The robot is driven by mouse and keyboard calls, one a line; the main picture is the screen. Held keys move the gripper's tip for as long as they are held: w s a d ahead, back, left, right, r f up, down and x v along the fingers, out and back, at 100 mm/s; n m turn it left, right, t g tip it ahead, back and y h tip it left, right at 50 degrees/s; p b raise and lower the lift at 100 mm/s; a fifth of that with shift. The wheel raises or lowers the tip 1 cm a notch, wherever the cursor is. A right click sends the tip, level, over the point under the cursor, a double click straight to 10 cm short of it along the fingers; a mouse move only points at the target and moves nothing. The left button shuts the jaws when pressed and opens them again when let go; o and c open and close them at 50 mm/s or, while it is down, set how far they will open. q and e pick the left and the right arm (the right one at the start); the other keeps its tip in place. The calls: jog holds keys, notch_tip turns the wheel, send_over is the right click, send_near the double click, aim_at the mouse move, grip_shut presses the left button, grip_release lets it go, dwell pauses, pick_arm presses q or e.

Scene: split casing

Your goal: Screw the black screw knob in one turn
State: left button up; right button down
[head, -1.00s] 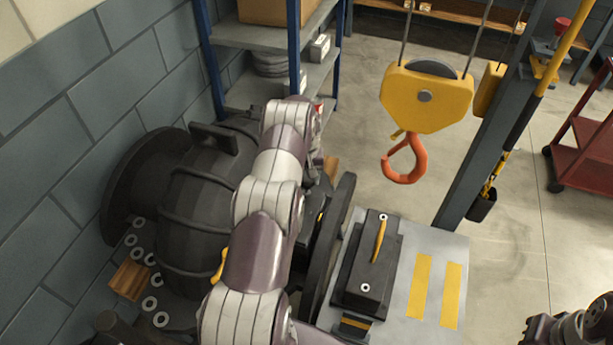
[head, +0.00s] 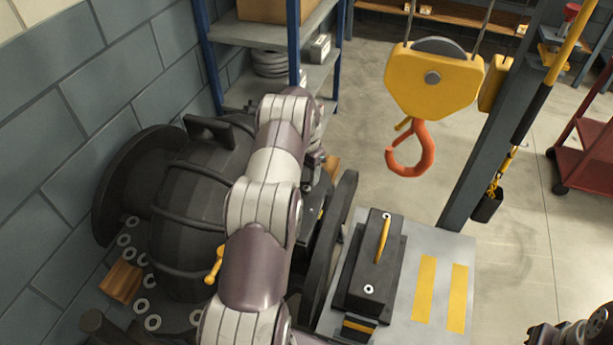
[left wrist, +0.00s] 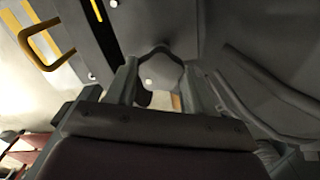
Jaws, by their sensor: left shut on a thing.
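In the left wrist view, the black screw knob (left wrist: 160,70) is a dark lobed disc with a small pale dot on it. It sits between the two fingers of my left gripper (left wrist: 160,88), which is shut on it. In the head view my left arm reaches over the dark round casing (head: 190,225), and its links hide the knob and the fingertips. A dark part of my right arm shows at the bottom right corner, but its fingers cannot be made out.
A grey plate with yellow stripes (head: 425,288) bears a black block (head: 372,275) with a yellow handle, right of the casing. A yellow hoist block with an orange hook (head: 412,160) hangs beyond it. Shelves (head: 265,88) stand behind. Several washers lie left of the casing.

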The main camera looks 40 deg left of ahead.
aim_at(307, 175)
pick_arm(q)
jog(key=shift+m+b, duration=0.75)
jog(key=shift+m, duration=1.45)
jog(key=o, duration=1)
jog(key=shift+o, duration=0.2)
jog(key=shift+r, duration=0.3)
notch_tip(307, 175, up, 4)
jog(key=shift+w+r, duration=0.1)
jog(key=shift+r, duration=0.15)
notch_tip(307, 175, up, 8)
jog(key=p, duration=0.7)
